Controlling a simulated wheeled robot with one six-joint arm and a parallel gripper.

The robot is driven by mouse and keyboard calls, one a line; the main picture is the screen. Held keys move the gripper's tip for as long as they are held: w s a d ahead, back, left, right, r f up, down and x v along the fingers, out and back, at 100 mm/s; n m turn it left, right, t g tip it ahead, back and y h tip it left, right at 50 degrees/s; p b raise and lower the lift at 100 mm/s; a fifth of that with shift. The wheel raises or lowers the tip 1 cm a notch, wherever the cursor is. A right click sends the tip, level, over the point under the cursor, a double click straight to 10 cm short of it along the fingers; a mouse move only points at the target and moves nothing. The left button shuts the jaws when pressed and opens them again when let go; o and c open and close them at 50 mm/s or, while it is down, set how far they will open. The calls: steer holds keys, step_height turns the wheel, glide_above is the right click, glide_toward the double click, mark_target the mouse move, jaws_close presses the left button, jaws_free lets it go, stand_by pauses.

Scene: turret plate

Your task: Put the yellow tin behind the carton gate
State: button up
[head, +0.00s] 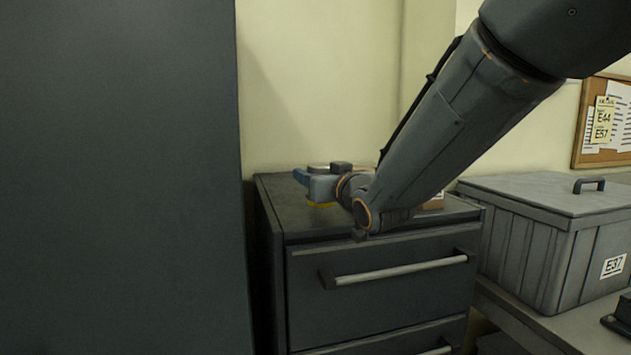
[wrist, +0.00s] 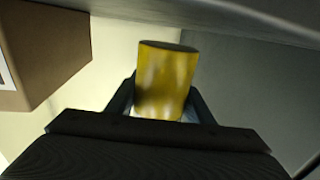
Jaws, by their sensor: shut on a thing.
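My gripper (wrist: 163,104) is shut on the yellow tin (wrist: 166,75), with one finger on each side of it in the wrist view. In the head view my gripper (head: 308,184) is over the left part of the dark cabinet top, and only a sliver of the yellow tin (head: 321,205) shows under it. I cannot tell whether the tin touches the top. A brown carton (wrist: 45,45) stands left of the tin in the wrist view, apart from it. In the head view a bit of carton (head: 434,202) shows behind my arm. The rest of the carton gate is hidden.
The dark drawer cabinet (head: 380,295) has bar handles on its front. A tall dark panel (head: 120,180) stands close on the left. A grey lidded bin (head: 545,235) stands on the right. A pale wall (head: 315,90) is behind the cabinet.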

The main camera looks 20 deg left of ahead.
steer(key=shift+f, duration=0.85)
steer(key=shift+f, duration=0.1)
steer(key=shift+f, duration=0.15)
steer(key=o, duration=1.3)
steer(key=shift+o, duration=0.2)
